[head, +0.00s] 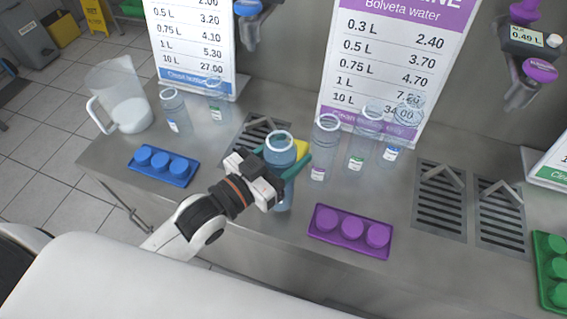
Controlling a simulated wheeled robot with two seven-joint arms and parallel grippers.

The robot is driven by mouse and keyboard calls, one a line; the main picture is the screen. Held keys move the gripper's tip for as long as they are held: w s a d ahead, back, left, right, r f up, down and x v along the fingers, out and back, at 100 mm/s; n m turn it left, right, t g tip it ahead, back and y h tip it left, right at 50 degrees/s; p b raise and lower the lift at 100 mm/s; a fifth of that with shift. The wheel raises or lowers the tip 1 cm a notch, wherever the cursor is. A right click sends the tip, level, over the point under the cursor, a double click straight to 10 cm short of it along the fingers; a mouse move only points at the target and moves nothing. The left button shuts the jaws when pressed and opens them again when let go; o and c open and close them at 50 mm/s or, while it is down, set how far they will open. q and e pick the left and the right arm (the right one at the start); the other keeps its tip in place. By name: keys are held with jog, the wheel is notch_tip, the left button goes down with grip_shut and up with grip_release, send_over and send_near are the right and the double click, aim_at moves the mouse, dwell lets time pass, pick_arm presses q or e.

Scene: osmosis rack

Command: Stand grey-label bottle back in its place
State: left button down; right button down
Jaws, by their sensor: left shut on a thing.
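My left gripper (281,162) is shut around a clear bluish bottle (281,145) with an open white-rimmed mouth. The bottle looks upright, in front of the left drain grate and over the counter's front part. Its label is hidden by the gripper, so I cannot tell its colour, nor whether its base touches the counter. My right gripper is not in view.
The steel counter (275,225) also holds a blue cap tray (163,180), a purple cap tray (318,238), a green cap tray (543,290), a clear jug (130,105) and two bottles (174,115) (215,105) at left. Price boards (395,70) stand behind. Drain grates (440,205) lie at right.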

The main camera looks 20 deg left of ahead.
pick_arm(q)
notch_tip(320, 180, down, 3)
jog(key=shift+f, duration=0.2)
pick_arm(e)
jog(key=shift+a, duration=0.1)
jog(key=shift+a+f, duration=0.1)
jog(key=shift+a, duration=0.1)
pick_arm(q)
jog(key=shift+f, duration=0.15)
jog(key=c, duration=0.5)
grip_release()
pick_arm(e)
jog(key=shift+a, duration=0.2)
